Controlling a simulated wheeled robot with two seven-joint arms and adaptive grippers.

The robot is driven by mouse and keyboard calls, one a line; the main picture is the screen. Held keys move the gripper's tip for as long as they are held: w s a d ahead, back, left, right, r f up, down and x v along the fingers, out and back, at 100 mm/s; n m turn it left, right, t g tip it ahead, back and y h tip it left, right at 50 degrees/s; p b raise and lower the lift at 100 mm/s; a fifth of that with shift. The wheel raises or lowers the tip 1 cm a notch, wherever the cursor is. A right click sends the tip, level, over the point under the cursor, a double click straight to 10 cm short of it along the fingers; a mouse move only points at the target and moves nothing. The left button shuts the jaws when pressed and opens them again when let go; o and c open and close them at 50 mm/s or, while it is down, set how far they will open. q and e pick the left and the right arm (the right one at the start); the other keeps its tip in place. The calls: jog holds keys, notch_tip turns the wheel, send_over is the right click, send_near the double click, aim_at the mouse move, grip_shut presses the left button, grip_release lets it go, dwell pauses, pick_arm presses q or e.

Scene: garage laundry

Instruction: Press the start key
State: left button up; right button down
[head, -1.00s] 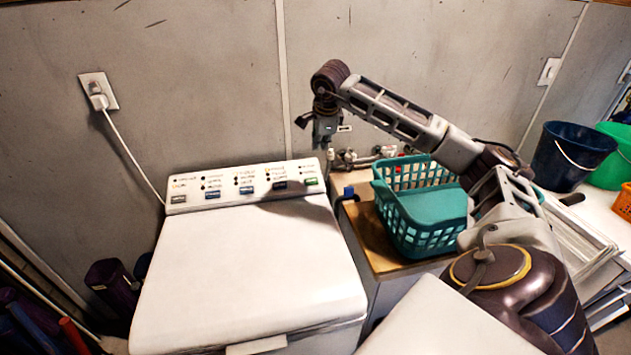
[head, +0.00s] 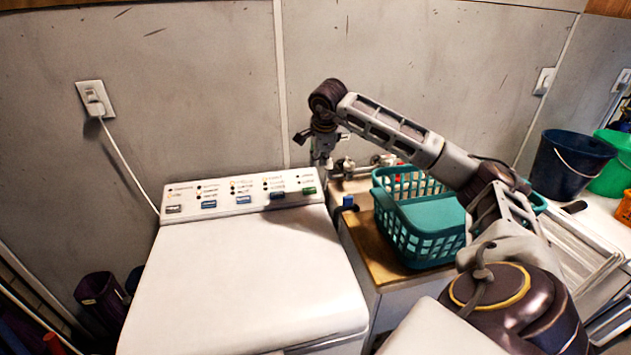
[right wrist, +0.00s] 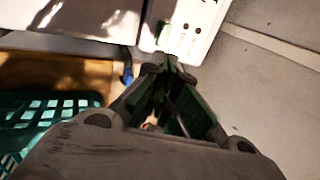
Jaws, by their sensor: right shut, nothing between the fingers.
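The white washer's control panel (head: 240,194) runs along the back of its lid. A row of small keys sits on it: a grey one at the left, several blue or dark ones, and a green key (head: 309,191) at the right end. Their labels are too small to read, so I cannot tell which says start. My right gripper (head: 321,161) points down, shut and empty, above and slightly behind the panel's right end. In the right wrist view, its fingertips (right wrist: 172,62) appear close to the white panel end (right wrist: 190,28); contact cannot be told. My left gripper is not in view.
A teal laundry basket (head: 418,222) stands on a wooden-topped counter (head: 375,250) right of the washer, with a small blue object (head: 348,202) near the gap. Taps and pipes (head: 350,168) are behind. A wall outlet (head: 94,98) with a white cord is at left. The washer lid (head: 240,275) is clear.

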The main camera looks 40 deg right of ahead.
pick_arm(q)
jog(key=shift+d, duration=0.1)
pick_arm(e)
jog(key=shift+f, duration=0.15)
jog(key=p, duration=0.1)
send_near(314, 189)
jog(key=x, duration=0.5)
jog(key=shift+w+f, duration=0.1)
jog(key=shift+f, duration=0.25)
jog(key=shift+w+d+f, duration=0.1)
jog(key=shift+w+f, duration=0.1)
jog(key=shift+f, duration=0.4)
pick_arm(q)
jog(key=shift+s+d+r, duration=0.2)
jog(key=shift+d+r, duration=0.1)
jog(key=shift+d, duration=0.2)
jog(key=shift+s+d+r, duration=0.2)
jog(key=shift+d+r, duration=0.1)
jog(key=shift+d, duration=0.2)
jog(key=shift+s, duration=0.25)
pick_arm(e)
jog(key=shift+f, duration=0.1)
